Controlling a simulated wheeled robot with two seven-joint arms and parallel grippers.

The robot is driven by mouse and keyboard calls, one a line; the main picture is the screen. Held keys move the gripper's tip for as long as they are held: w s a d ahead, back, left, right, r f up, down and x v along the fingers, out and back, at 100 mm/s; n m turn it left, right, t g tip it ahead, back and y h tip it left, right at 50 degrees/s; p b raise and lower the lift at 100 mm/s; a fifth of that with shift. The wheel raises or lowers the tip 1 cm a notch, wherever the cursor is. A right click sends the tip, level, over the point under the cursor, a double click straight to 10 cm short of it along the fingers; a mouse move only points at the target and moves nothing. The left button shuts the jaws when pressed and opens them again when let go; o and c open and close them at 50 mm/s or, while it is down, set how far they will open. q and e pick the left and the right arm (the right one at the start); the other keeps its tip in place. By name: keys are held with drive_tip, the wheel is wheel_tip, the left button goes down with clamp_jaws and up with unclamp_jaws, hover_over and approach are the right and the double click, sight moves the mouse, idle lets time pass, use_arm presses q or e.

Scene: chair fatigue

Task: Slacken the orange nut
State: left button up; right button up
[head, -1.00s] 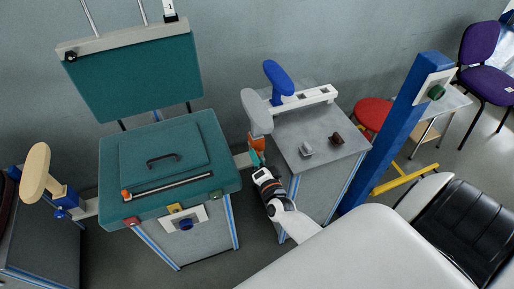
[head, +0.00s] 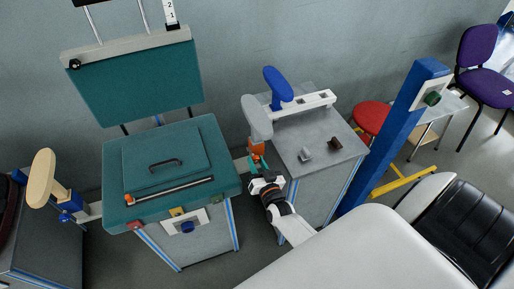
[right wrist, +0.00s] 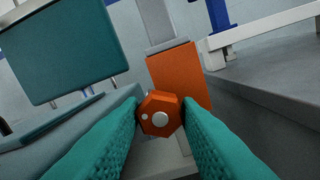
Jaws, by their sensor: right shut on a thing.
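The orange nut (right wrist: 160,114) is a six-sided knob with a pale round centre. In the right wrist view it sits in front of an orange block (right wrist: 178,75) under a grey upright post. My right gripper (right wrist: 161,116) has its teal fingers shut on the nut, one on each side. In the head view my right gripper (head: 257,160) reaches up to the orange block (head: 257,147) below the grey pad (head: 256,117). The nut itself is too small and covered to make out there. My left gripper is not in view.
A teal chair seat (head: 150,190) with a teal backrest (head: 135,85) stands to the left. A grey table (head: 330,155) with a blue pad (head: 277,84) and small blocks stands to the right. A blue post (head: 395,135) is farther right.

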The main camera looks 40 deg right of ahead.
idle(0.3)
drive_tip(key=o, duration=1)
drive_tip(key=v, duration=1.2)
drive_tip(key=shift+f, duration=0.1)
